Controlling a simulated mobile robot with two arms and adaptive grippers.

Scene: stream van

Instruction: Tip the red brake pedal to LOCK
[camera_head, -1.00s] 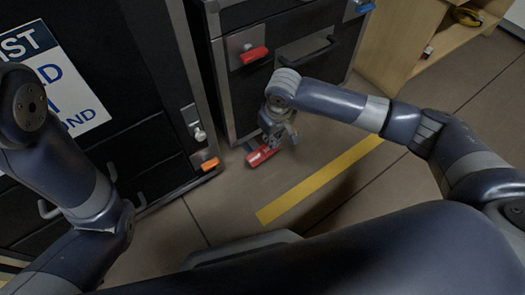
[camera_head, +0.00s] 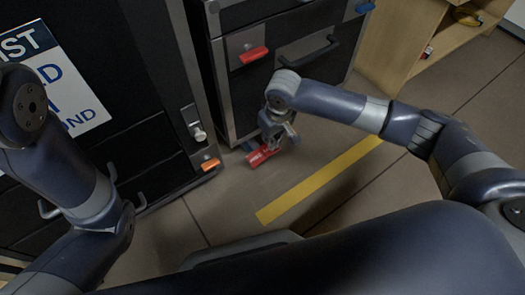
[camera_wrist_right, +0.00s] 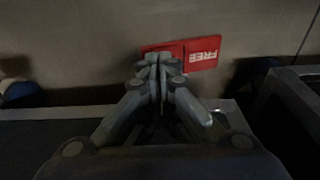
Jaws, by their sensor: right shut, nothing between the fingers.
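The red brake pedal (camera_head: 262,156) sits low at the foot of the dark cabinet, just above the floor, in the head view. In the right wrist view the pedal (camera_wrist_right: 203,54) shows white lettering that reads FREE, upside down. My right gripper (camera_head: 273,142) is shut and empty at the pedal. In the wrist view its fingertips (camera_wrist_right: 158,60) overlap the left half of the pedal and hide part of it; I cannot tell whether they touch it. My left arm shows at the left of the head view, but its gripper is out of view.
The cabinet above has a red handle (camera_head: 253,55) and a dark bar handle (camera_head: 308,50). An orange pedal (camera_head: 210,164) is on the black cabinet at left. A yellow stripe (camera_head: 318,182) crosses open floor. A wooden shelf (camera_head: 405,45) stands at upper right.

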